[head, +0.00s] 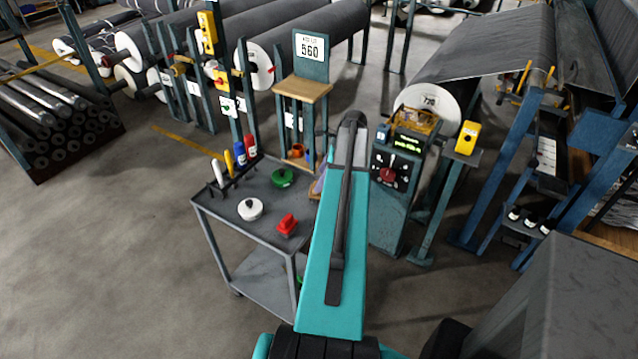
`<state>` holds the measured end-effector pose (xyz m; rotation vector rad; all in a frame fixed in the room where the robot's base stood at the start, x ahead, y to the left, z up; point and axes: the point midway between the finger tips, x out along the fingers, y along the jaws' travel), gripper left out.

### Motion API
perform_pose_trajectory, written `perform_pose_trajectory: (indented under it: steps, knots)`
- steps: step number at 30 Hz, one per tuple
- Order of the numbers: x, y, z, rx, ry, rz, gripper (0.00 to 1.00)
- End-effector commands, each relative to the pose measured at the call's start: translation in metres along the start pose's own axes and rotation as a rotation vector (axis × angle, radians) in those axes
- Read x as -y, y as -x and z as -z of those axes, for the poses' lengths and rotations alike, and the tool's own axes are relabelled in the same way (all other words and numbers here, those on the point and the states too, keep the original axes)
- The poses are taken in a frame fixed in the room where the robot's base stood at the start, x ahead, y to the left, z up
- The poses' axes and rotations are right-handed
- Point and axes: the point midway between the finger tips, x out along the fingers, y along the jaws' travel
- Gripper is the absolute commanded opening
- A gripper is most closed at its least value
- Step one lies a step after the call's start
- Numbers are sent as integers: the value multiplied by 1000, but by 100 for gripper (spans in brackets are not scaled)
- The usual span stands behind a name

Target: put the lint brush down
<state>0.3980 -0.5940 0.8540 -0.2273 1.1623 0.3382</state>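My teal arm (335,240) with a black strip along it reaches up the middle of the picture. It hides my gripper, so I cannot see the fingers or anything between them. I cannot make out a lint brush for certain. A small pale purple piece (318,187) shows at the left edge of my arm, mostly hidden; I cannot tell what it is. A grey two-level cart (222,219) stands left of my arm. On its top are a red block-like thing (287,224), a white round thing (250,209) and a green round thing (284,177).
Upright white, yellow, blue and red items (229,162) line the cart's back left edge. A control box with a red knob (390,175) stands right of my arm. A sign reading 560 (311,47) stands behind.

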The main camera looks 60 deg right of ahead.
Motion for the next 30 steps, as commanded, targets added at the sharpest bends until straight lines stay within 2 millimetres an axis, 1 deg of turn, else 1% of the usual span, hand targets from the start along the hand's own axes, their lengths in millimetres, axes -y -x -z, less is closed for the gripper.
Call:
perform_pose_trajectory:
  steps: [9, 15, 21, 30]
  knots:
    - [0, 36, 1, 0, 0, 2, 70]
    - [0, 54, 0, 0, 0, 1, 70]
    - [0, 62, 0, 0, 0, 0, 70]
    - [0, 63, 0, 0, 0, 0, 70]
